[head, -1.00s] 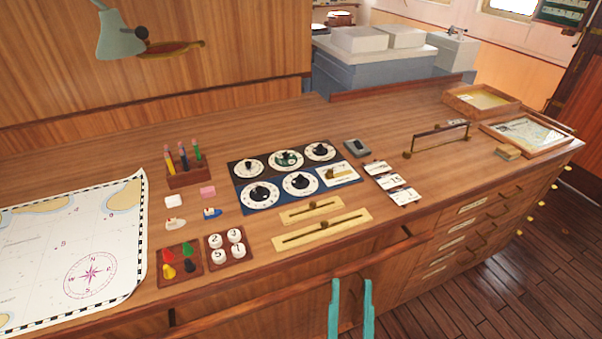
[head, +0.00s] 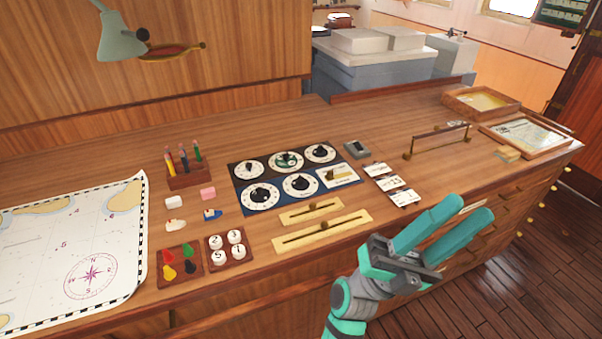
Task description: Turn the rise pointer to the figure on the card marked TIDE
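A dark blue panel (head: 278,204) on the desk holds several round white dials with black pointer knobs. They include a top-left dial (head: 249,169), a top-middle dial with a green centre (head: 287,161), a top-right dial (head: 320,153), and larger lower dials (head: 260,196) and (head: 300,186). The labels are too small to read, so I cannot tell which is the rise pointer. Three white cards lie right of the panel: back (head: 376,169), middle (head: 390,182), front (head: 405,198). I cannot read which says TIDE. My gripper (head: 470,211) is open and empty, in front of the desk, right of the cards.
Two brass sliders (head: 322,232) lie before the panel. Trays of pegs (head: 180,264) and numbered discs (head: 227,247), a pencil block (head: 187,175) and a chart (head: 70,250) are left. A grey box (head: 356,149) and a brass-ended rail (head: 438,141) stand behind and right of the cards.

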